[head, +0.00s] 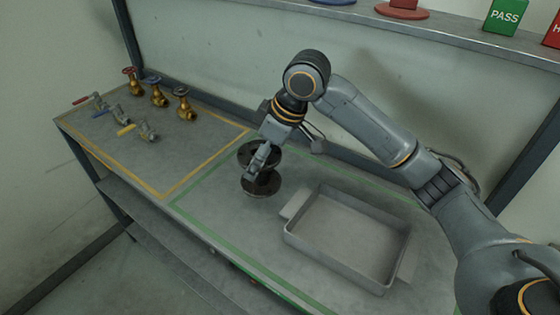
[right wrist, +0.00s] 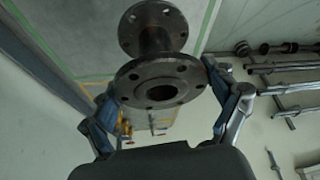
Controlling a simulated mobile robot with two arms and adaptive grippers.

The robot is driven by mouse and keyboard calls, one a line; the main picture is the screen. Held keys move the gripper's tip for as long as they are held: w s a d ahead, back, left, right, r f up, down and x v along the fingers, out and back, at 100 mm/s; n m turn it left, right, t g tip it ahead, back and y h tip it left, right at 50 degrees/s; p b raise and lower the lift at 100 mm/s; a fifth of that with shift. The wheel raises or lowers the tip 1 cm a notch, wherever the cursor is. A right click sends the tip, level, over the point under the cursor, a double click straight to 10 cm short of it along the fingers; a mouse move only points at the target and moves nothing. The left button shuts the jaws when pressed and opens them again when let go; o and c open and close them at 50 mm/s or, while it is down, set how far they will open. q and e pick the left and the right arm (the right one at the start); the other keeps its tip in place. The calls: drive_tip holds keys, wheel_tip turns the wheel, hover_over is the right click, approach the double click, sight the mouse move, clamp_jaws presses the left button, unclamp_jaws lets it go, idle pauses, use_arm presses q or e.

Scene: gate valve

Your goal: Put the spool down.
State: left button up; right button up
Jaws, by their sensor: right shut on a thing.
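The spool (head: 261,185) is a dark metal pipe piece with a round flange at each end. In the head view it is upright over the bench, inside the green-lined area, left of the grey tray. My right gripper (head: 258,164) reaches down to it and is shut on it. In the right wrist view the spool (right wrist: 158,69) shows its near bolt-holed flange between the two fingers of my right gripper (right wrist: 160,88), with the other flange beyond. I cannot tell whether its lower flange touches the bench. My left gripper is not in view.
The empty grey tray (head: 346,239) sits right of the spool. Several valves (head: 157,95) stand in the yellow-lined area at the left. A shelf (head: 440,31) with a green PASS block (head: 505,16) runs above the back. Bare bench lies left of the spool.

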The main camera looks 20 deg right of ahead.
sight(252, 145)
drive_tip(key=w, duration=0.1)
drive_tip(key=w+a+f, duration=0.1)
drive_tip(key=w, duration=0.2)
drive_tip(key=shift+a+f+p, duration=0.15)
drive_tip(key=shift+a+p, duration=0.1)
drive_tip(key=shift+p, duration=0.15)
drive_tip(key=w+f+p, duration=0.1)
drive_tip(key=f, duration=0.1)
drive_tip(key=w+a+f, duration=0.1)
drive_tip(key=f, duration=0.2)
drive_tip(key=w+f+p, duration=0.1)
drive_tip(key=w+f, duration=0.1)
drive_tip(key=f, duration=0.1)
drive_tip(key=shift+a+p, duration=0.25)
drive_tip(key=shift+p, duration=0.05)
drive_tip(key=shift+w+f, duration=0.1)
drive_tip(key=shift+f, duration=0.35)
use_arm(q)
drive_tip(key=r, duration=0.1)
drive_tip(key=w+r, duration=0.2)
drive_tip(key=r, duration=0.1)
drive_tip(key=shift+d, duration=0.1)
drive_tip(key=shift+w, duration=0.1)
use_arm(e)
drive_tip(key=o, duration=1.6)
drive_tip(key=shift+f, duration=0.2)
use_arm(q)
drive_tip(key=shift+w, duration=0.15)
use_arm(e)
drive_tip(key=shift+s, duration=0.2)
